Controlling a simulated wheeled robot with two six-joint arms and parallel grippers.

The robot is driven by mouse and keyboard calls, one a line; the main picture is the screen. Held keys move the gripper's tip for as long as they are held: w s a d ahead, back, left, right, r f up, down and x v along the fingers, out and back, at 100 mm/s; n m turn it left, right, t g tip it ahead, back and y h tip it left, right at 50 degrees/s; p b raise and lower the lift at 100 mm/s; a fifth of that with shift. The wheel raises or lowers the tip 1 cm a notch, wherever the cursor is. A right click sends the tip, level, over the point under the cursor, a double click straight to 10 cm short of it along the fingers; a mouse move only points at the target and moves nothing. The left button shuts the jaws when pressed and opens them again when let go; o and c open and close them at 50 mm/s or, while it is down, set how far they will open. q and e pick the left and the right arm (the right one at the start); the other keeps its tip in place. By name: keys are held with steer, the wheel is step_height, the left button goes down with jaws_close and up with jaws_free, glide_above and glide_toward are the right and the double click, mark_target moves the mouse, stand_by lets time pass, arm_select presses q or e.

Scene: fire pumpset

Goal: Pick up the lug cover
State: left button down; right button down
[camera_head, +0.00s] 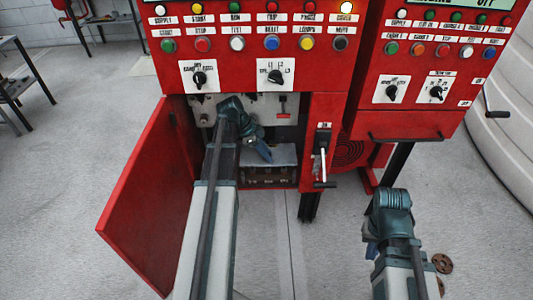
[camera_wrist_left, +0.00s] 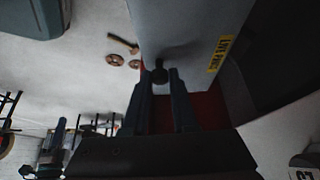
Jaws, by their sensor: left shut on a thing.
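The lug cover (camera_head: 285,154) is a grey panel inside the open lower compartment of the red cabinet. In the left wrist view the lug cover (camera_wrist_left: 185,28) is a large grey face with a yellow label and a dark round knob (camera_wrist_left: 159,75). My left gripper (camera_head: 266,156) reaches into the compartment. In the wrist view its fingers (camera_wrist_left: 161,82) are shut on the knob, one on each side. The arm hides part of the compartment. My right gripper (camera_head: 371,243) is low at the right, away from the cabinet; its fingers are not clear.
The red door (camera_head: 150,198) stands open at the left of the compartment. A row of dark terminals (camera_head: 268,175) lies below the cover. A lever handle (camera_head: 322,165) juts out right of the opening. Brown round parts (camera_head: 442,263) lie on the floor at right.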

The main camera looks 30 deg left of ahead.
arm_select(q)
steer(key=s+r, duration=0.1)
steer(key=s, duration=1.5)
steer(key=shift+d+r+p, duration=0.2)
steer(key=shift+r+p, duration=0.05)
steer(key=shift+p, duration=0.15)
